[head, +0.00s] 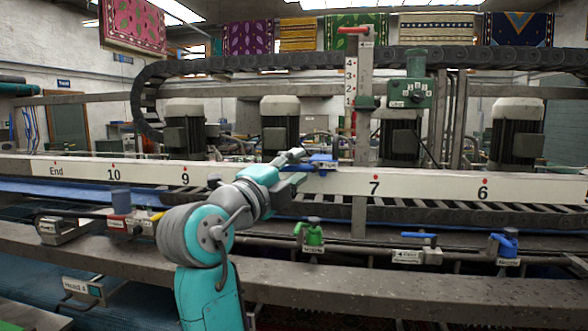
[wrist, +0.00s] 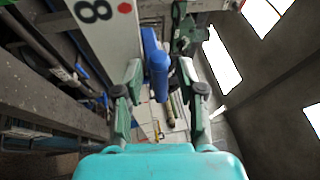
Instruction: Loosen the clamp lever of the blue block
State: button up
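The blue block (head: 322,160) sits on the white numbered rail (head: 420,184), a little left of the 7 mark. My gripper (head: 300,168) is at its left side in the head view. In the wrist view, a blue rounded bar (wrist: 158,76), seemingly the clamp lever, points toward me between the two fingers of my gripper (wrist: 161,74). The fingers are open, with a visible gap on each side of the bar. I cannot tell the lever's turn angle. The block's body behind the bar is mostly hidden.
A green block (head: 393,101) with a post and a red lever (head: 352,30) stands right of the blue block. Lower down, a green valve (head: 313,234) and blue valves (head: 503,244) sit along a pipe. A grey beam (head: 450,284) crosses in front.

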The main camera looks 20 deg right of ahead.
jog(key=shift+a, duration=0.1)
jog(key=v, duration=1.2)
